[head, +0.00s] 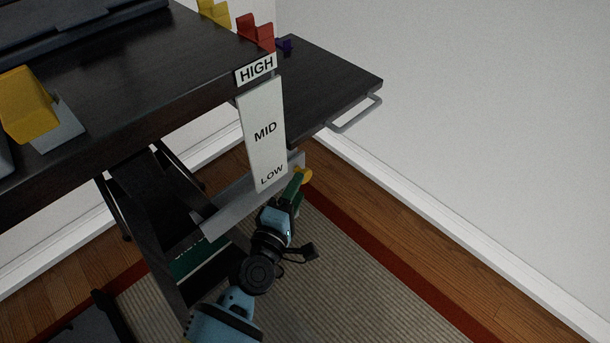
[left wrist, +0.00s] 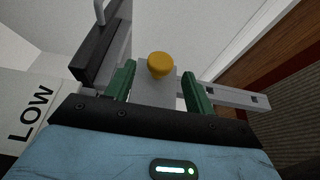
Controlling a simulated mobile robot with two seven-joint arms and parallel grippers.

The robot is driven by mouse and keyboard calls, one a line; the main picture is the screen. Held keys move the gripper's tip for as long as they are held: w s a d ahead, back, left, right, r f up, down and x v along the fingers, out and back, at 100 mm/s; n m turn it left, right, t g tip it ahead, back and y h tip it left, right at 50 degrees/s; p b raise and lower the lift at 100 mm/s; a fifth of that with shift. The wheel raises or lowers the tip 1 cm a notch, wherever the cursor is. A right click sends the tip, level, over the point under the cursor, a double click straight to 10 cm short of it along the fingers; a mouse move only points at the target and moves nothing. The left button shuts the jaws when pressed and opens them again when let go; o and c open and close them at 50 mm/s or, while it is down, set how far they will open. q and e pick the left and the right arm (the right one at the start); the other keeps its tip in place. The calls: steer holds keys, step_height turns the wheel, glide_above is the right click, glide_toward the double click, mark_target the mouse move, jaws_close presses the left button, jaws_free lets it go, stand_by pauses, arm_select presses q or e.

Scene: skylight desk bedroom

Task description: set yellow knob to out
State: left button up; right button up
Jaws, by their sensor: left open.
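The yellow knob (head: 305,174) shows in the head view just past my left gripper's fingertips, below the desk's edge. In the left wrist view the yellow knob (left wrist: 160,64) stands in front of a grey plate, between the lines of the two green fingers and slightly beyond them. My left gripper (head: 297,187) is open and empty, with its fingers spread in the left wrist view (left wrist: 160,88). I cannot tell whether a finger touches the knob. My right gripper is out of view.
A white HIGH/MID/LOW sign (head: 264,135) stands at the desk edge (head: 130,120) by a grey bracket (head: 240,205). A partly hidden green label (head: 195,260) is below. A yellow block (head: 27,103) sits on the desk. The rug (head: 370,280) at right is clear.

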arm_select(q)
steer(key=shift+b+x, duration=0.45)
steer(key=shift+x, duration=2.15)
steer(key=shift+c, duration=0.3)
